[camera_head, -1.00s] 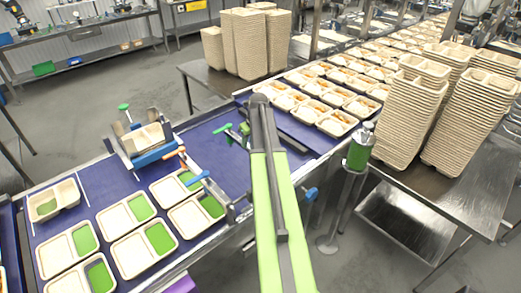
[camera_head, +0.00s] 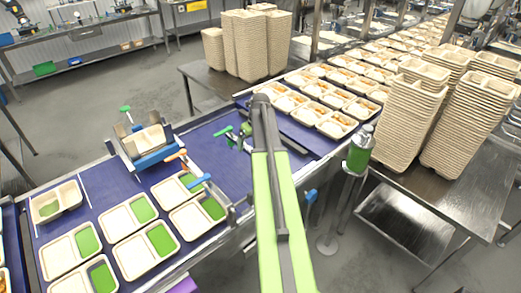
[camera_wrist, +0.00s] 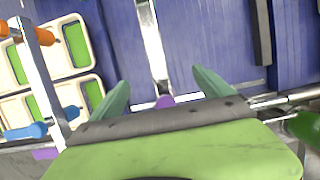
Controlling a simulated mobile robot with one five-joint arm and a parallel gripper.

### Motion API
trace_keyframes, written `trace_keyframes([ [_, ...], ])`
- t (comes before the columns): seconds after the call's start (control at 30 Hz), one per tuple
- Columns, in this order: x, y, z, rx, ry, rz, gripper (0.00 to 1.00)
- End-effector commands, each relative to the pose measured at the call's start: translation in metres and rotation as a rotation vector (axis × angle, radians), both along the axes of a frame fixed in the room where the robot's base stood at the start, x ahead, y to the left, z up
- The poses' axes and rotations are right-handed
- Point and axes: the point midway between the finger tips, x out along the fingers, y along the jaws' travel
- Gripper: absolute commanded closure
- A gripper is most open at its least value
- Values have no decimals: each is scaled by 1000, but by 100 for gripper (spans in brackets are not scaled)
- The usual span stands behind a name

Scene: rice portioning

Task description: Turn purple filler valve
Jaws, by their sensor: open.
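A small purple part (camera_wrist: 165,101), apparently the purple filler valve, shows in the wrist view at the lower end of a metal bar. Most of it is hidden behind my gripper's body. My gripper (camera_wrist: 160,78) is open, with one green finger to each side of the purple part. Nothing is held between the fingers. I cannot tell whether the fingers touch it. In the head view my green arm reaches over the blue conveyor and hides the purple part.
An orange handle (camera_head: 178,155) and a blue handle (camera_head: 200,181) stand left of my arm, near trays with green compartments (camera_head: 160,238). A green bottle (camera_head: 359,155) stands right. Tall tray stacks (camera_head: 410,120) and a metal table (camera_head: 440,200) are farther right.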

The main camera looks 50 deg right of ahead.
Motion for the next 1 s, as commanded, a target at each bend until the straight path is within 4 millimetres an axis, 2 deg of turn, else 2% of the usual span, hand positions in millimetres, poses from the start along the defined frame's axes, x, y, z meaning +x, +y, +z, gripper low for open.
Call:
trace_keyframes([
  [0.03,-2,1,13,0,0,0,9],
  [0.47,-17,3,58,0,0,-1,9],
  [1.0,-16,6,57,-3,2,17,9],
])
